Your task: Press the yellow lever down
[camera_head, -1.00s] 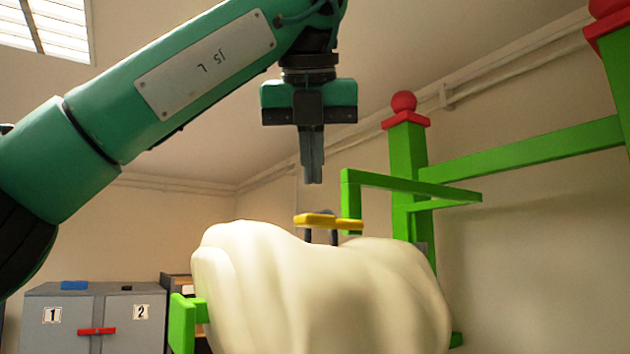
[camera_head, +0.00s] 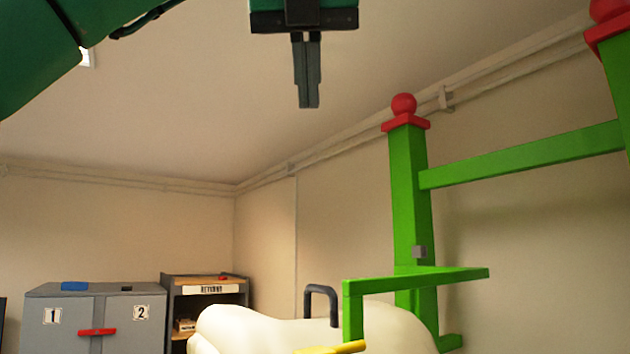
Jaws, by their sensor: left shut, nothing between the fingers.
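The yellow lever (camera_head: 331,349) shows at the bottom edge of the head view, low against the cream saddle-like body (camera_head: 255,328). A dark handle loop (camera_head: 321,303) stands up above the cream body, just behind the lever. My left gripper (camera_head: 309,106) is shut and empty, pointing straight down, high above the lever and clear of it. My right gripper is not in view. The lower part of the cream body is cut off by the picture's edge.
A green bracket (camera_head: 420,277) reaches over the cream body beside the lever. A green post (camera_head: 410,190) with a red knob and a green rail stand at right. Grey cabinets (camera_head: 65,315) and a shelf labelled RETURNS (camera_head: 208,289) stand at back left. The air below my gripper is free.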

